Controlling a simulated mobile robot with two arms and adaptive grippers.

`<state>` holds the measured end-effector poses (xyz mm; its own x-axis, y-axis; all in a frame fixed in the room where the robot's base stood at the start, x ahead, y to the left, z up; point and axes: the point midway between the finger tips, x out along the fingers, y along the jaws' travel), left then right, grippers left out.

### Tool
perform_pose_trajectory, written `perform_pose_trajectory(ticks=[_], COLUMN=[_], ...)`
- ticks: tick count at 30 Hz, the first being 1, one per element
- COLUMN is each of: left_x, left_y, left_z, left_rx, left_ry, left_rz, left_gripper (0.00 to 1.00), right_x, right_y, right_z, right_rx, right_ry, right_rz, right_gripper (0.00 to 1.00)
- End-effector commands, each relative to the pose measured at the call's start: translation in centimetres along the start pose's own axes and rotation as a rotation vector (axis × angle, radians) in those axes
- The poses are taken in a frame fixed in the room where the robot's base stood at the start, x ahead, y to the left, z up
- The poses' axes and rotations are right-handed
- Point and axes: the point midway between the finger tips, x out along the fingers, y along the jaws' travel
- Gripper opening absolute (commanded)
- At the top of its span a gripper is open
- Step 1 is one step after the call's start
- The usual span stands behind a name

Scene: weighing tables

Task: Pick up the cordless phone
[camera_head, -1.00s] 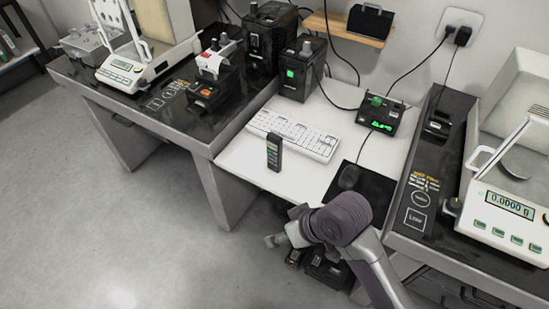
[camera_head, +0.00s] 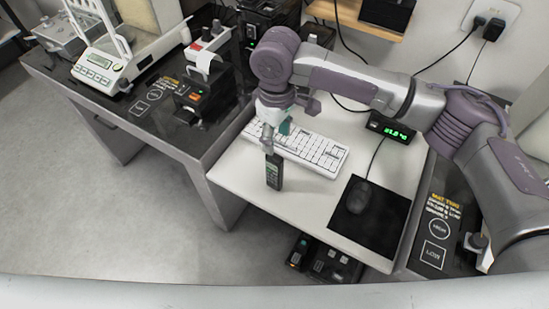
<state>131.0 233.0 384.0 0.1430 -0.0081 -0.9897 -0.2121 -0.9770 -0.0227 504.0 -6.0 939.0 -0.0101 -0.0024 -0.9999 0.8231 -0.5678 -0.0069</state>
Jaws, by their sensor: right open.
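My right gripper (camera_head: 269,143) points down from above and is at the phone's top end, open. Its fingers overlap the top of the phone in the picture; I cannot tell whether they touch it. My right arm reaches in from the right across the back of the table. My left gripper is not in view.
A white keyboard (camera_head: 312,152) lies just behind the phone. A mouse (camera_head: 358,197) rests on a black mat (camera_head: 384,217) to the right. A label printer (camera_head: 200,92) stands on the left dark table. The white tabletop (camera_head: 235,172) left of the phone is clear.

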Motion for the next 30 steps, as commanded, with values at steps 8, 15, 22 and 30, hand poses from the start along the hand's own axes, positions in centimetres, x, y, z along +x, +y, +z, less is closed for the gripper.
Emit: perform_pose_trajectory(ticks=[8,15,22,30], left_x=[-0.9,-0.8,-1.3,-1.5], left_y=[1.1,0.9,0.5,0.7], left_z=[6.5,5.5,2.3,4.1], left_rx=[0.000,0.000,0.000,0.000], left_ry=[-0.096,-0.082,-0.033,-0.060], left_rz=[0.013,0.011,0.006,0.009], left_gripper=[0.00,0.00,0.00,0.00], right_x=[5.5,7.8,10.5,13.0], right_y=[-0.1,-0.1,-0.1,-0.1], right_z=[0.0,0.0,-0.4,-0.4], right_rx=[0.000,-0.001,-0.002,-0.002], right_ry=[-0.002,0.001,-0.001,0.001], right_rz=[-0.002,-0.001,0.000,-0.001], right_gripper=[0.54,0.54,0.54,0.54])
